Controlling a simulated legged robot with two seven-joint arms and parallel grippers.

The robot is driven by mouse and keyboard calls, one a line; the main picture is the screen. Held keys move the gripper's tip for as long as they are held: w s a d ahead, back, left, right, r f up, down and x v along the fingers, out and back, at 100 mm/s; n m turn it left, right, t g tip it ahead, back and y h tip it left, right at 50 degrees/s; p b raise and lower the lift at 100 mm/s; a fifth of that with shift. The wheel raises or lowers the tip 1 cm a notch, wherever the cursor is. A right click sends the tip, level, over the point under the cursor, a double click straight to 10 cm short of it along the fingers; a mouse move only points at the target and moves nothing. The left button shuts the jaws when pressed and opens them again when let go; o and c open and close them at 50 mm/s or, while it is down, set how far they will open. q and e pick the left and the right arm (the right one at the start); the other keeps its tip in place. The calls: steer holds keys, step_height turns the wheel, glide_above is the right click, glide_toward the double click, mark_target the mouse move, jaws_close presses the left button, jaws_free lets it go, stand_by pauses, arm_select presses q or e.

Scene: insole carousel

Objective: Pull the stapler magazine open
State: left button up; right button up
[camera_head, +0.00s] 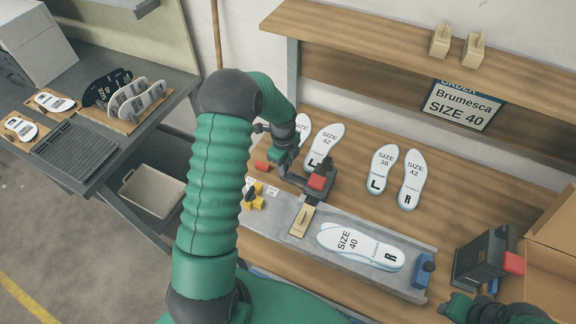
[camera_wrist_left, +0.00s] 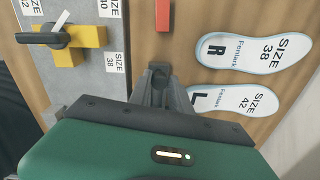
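A dark device with a red block on top (camera_head: 320,182), which I take to be the stapler, stands at the back edge of the grey track. A narrow tan strip (camera_head: 300,221) with a dark rim points from it toward me, over the track. My left gripper (camera_head: 287,170) is low over the bench, beside the device's left side; I cannot tell whether they touch. In the left wrist view its dark fingers (camera_wrist_left: 158,72) are close together with nothing visible between them. My right gripper (camera_head: 458,306) is only partly seen at the bottom right, its fingers unclear.
A pair of size 40 insoles (camera_head: 345,243) lies on the grey track (camera_head: 395,228). A yellow block with a black lever (camera_head: 255,201) and a small red block (camera_head: 262,166) are at the left. Loose insoles (camera_head: 382,168) lie behind. A dark device (camera_head: 480,258) and cardboard box (camera_head: 552,240) stand right.

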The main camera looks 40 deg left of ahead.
arm_select(q)
steer(key=shift+o, duration=0.5)
steer(key=shift+w+a+r, duration=0.1)
steer(key=shift+w+r, duration=0.05)
steer(key=shift+w, duration=0.05)
steer(key=shift+s+a, duration=0.1)
step_height(320, 180, up, 16)
steer(key=b, duration=0.1)
steer(key=shift+s+r+b, duration=0.2)
steer(key=shift+s+b, duration=0.1)
steer(key=shift+s, duration=0.05)
